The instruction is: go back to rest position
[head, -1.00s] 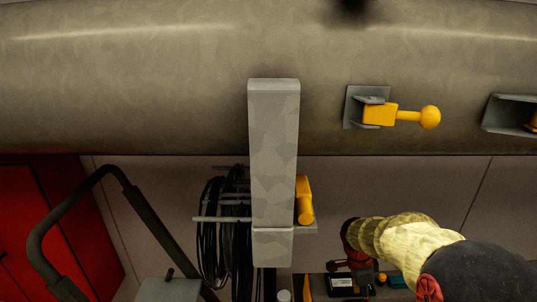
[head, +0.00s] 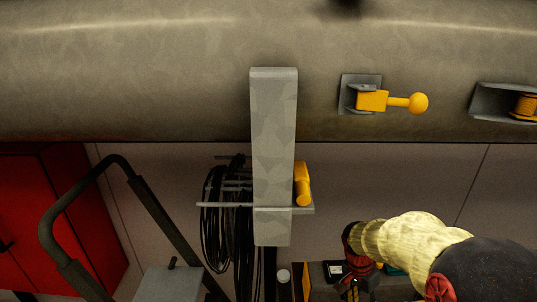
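My arm (head: 412,240), with a pale yellow sleeve, a black section and red parts, reaches in from the lower right in the head view. My gripper (head: 354,285) seems to be the dark part at the arm's left end, low in the picture. It is small and dark there, so I cannot tell whether its fingers are open or shut, or whether they hold anything.
A large grey cylinder (head: 150,70) spans the top, with a yellow ball-ended lever (head: 395,102) on a bracket. A grey post (head: 273,150) stands mid-picture, beside hanging black cables (head: 228,220). A red cabinet (head: 60,215) and dark handrail (head: 150,205) are left.

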